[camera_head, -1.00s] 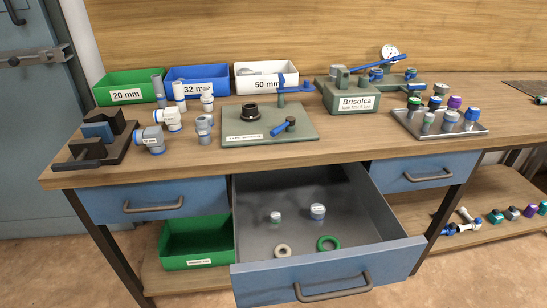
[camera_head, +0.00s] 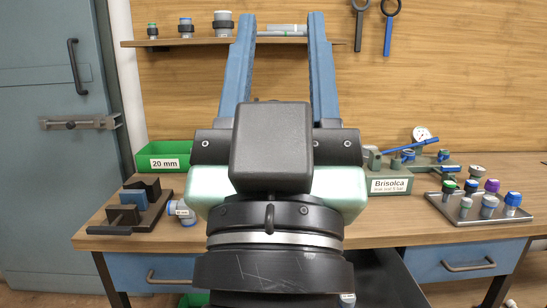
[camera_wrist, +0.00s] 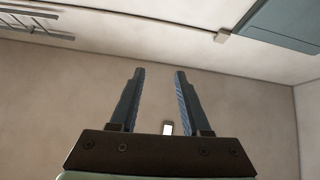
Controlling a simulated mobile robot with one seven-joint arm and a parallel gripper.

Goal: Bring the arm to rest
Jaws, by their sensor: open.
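My gripper (camera_head: 279,62) stands upright in the middle of the head view, large and close to the camera. Its two blue fingers point up and are spread apart with nothing between them. In the wrist view my gripper (camera_wrist: 159,75) also shows open and empty, with bare wall or ceiling surfaces beyond it. My arm and gripper hide the middle of the workbench (camera_head: 400,233) and most of what stands there.
A green 20 mm bin (camera_head: 164,157) and a dark clamp block (camera_head: 133,205) show at left. The Brisolca unit (camera_head: 390,183) and a tray (camera_head: 462,214) of fittings stand at right. A wall shelf (camera_head: 195,43) and hanging tools (camera_head: 389,25) are behind. The drawer (camera_head: 385,280) appears open.

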